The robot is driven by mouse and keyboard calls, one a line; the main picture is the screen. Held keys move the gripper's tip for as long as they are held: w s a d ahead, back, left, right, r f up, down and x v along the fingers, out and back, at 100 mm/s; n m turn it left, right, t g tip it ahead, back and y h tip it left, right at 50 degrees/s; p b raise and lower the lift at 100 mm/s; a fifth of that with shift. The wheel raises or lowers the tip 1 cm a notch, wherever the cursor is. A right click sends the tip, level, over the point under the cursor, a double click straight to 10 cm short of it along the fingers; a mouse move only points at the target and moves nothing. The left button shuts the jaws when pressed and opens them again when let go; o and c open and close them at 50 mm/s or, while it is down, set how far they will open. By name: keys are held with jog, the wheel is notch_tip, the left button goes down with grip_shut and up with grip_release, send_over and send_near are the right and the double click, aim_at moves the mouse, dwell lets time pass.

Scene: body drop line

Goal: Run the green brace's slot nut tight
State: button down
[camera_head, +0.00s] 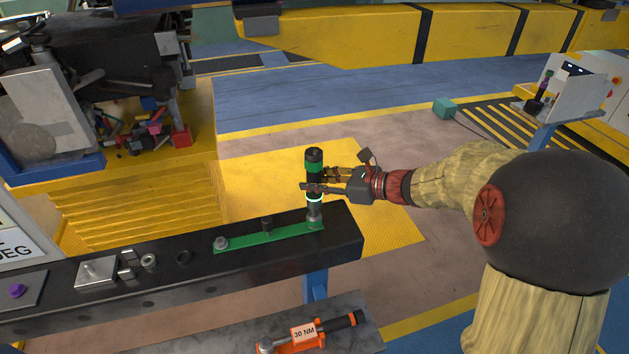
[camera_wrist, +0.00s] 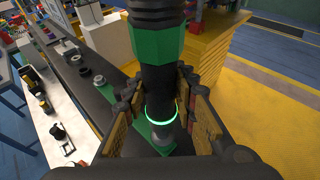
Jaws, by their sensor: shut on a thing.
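The green brace (camera_head: 248,239) lies along the right part of a black beam (camera_head: 345,232). My gripper (camera_head: 316,186) is shut on an upright black-and-green driver tool (camera_head: 314,165), with fingers on both sides of it in the wrist view (camera_wrist: 160,108). A ring on the tool glows pale green. The tool's grey lower end (camera_head: 314,213) stands over the brace's right end and seems to meet it. Whatever fastener is under it is hidden, so I cannot tell how it is seated.
Nuts, a dark ring (camera_head: 184,257) and a metal plate (camera_head: 97,272) lie farther left on the beam. An orange-and-black 30 NM wrench (camera_head: 312,333) lies on a lower shelf in front. A cluttered machine (camera_head: 85,110) stands back left. Floor beyond the beam's right end is clear.

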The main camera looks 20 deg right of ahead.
aim_at(315, 167)
jog(key=shift+r+p, duration=1.35)
jog(key=shift+r, duration=1)
jog(key=shift+d+f, duration=0.1)
